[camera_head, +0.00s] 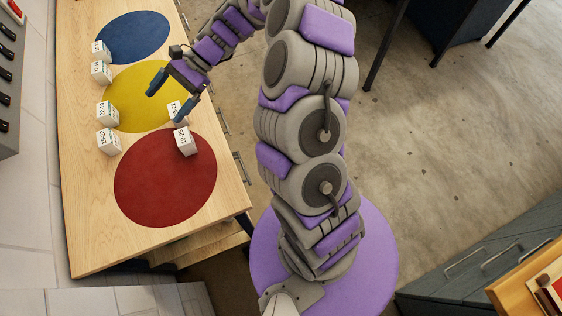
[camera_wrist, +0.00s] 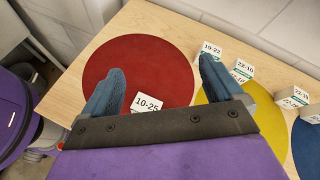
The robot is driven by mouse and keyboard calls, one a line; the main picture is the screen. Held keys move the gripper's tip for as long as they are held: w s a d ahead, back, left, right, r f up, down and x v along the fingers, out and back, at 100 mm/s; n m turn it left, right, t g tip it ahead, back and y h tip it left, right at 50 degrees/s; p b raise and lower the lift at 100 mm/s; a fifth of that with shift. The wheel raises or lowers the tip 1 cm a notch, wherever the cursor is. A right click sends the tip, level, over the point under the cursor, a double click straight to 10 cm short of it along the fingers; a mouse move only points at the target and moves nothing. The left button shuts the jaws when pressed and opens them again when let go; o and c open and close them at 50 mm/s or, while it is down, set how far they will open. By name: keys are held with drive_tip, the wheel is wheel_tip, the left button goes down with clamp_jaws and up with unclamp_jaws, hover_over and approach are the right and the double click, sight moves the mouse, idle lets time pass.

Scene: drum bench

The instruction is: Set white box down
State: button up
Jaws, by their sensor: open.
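Several small white boxes with printed labels stand on the wooden bench. One white box (camera_head: 185,143) stands on the red disc (camera_head: 160,195), near its upper edge; a box labelled 10-25 (camera_wrist: 147,102) shows on red in the wrist view.
More white boxes stand along the bench's wall side: two by the blue disc (camera_head: 133,37) and yellow disc, one (camera_head: 107,113) at yellow's left edge, one (camera_head: 108,142) by red. Drawer handles line the bench's right edge. Grey floor lies open beyond.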

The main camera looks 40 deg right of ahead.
drive_tip(key=s+a+r+n+g+h, duration=0.1)
drive_tip(key=s+r+n+h, duration=0.25)
drive_tip(key=s, duration=0.45)
drive_tip(key=s+a+r+n+g+h, duration=0.1)
drive_tip(key=s+r+n+h, duration=0.1)
drive_tip(key=s+r+n, duration=0.45)
drive_tip(key=s+d+f+n+t+h, duration=0.1)
drive_tip(key=s+d+h, duration=0.2)
drive_tip(key=s+d, duration=0.3)
drive_tip(key=s+d+f+n+h, duration=0.1)
drive_tip(key=s+d+h, duration=0.3)
drive_tip(key=s, duration=0.9)
drive_tip(key=d, duration=0.3)
drive_tip(key=shift+s+f+n+t, duration=0.2)
drive_tip(key=shift+s+n+t, duration=0.1)
drive_tip(key=shift+s+t, duration=0.1)
